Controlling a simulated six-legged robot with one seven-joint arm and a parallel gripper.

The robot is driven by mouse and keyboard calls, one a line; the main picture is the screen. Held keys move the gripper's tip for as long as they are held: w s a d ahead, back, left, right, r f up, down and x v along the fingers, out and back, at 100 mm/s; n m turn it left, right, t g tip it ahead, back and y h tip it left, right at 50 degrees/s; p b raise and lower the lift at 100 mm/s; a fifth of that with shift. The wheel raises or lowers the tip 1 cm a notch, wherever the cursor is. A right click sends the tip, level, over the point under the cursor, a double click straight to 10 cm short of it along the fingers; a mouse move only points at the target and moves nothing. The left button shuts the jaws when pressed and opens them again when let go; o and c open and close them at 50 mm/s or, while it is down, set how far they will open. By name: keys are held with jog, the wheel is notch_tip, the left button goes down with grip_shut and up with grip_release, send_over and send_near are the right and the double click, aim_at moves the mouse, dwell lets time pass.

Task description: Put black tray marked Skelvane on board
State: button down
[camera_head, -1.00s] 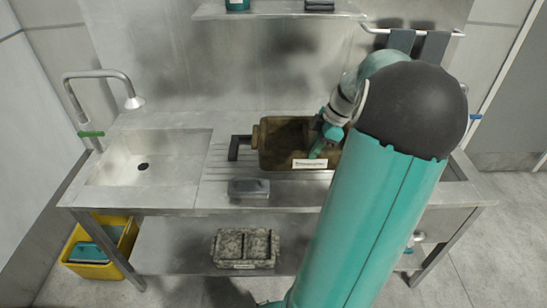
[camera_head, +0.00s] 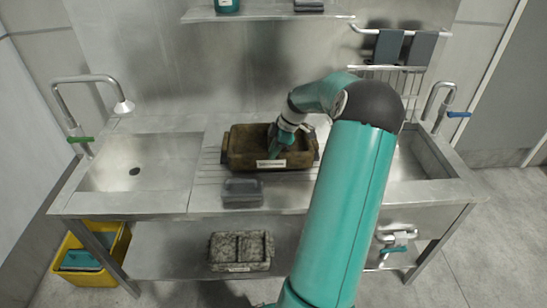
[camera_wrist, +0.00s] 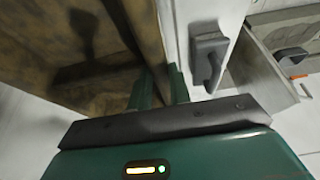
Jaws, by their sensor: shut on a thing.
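A brown-stained, dark rectangular tray (camera_head: 240,150) with a white front label is over the ribbed drainboard (camera_head: 208,165) between the two sinks. The label's writing is too small to read. My gripper (camera_head: 277,150) reaches into the tray from above and is shut on its wall. The wrist view shows the tray's stained inside (camera_wrist: 75,50) at left and my green fingers (camera_wrist: 158,88) at its rim. I cannot tell whether the tray rests on the drainboard or hangs just above it.
A small grey tray (camera_head: 243,192) sits in front of it. A speckled box (camera_head: 240,250) is on the lower shelf. A yellow bin (camera_head: 118,250) stands at the floor left. Taps rise at both sinks, (camera_head: 88,80) being the left tap. A shelf (camera_head: 265,15) hangs above.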

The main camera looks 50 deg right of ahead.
jog(key=shift+w+f, duration=0.1)
jog(key=shift+f, duration=1.55)
jog(key=c, duration=1.3)
grip_release()
jog(key=shift+f, duration=0.15)
jog(key=v, duration=1.2)
jog(key=shift+w, duration=0.1)
